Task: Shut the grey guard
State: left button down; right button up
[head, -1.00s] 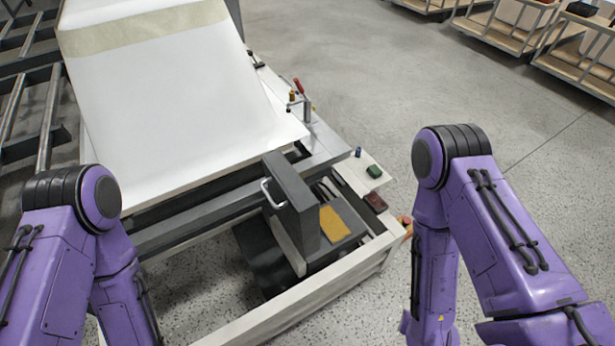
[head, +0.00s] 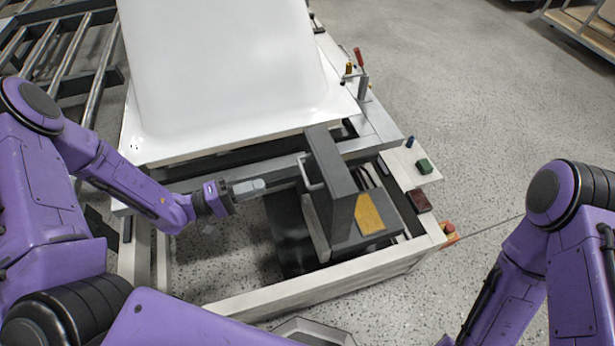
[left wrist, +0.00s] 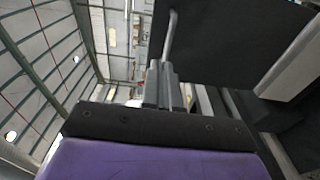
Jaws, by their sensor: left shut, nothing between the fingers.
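The grey guard (head: 333,180) is a dark grey upright panel standing out over the open front bay of the machine. A pale bar handle (head: 311,172) is on its left face. My left gripper (head: 262,184) is shut and empty, pointing right at the guard. Its tips are a short way left of the handle, apart from it. In the left wrist view, the shut fingers (left wrist: 165,88) point toward the handle (left wrist: 170,35), and the guard's dark face (left wrist: 225,40) fills the upper right. My right gripper is out of view; only part of that arm shows.
A white tub shell (head: 230,80) lies on the machine behind the guard. A cream frame rail (head: 290,298) runs along the front. A yellow plate (head: 368,213) is right of the guard. A green block (head: 424,166), dark red block (head: 419,200) and red-handled clamp (head: 361,70) stand on the right edge.

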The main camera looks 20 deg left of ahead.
pick_arm(q)
jog(key=h, duration=0.1)
send_near(320, 170)
jog(key=shift+m+g, duration=0.3)
jog(key=shift+m, duration=0.1)
jog(key=p+x, duration=0.1)
jog(key=x, duration=0.5)
jog(key=shift+w+d, duration=0.2)
jog(key=shift+w, duration=0.25)
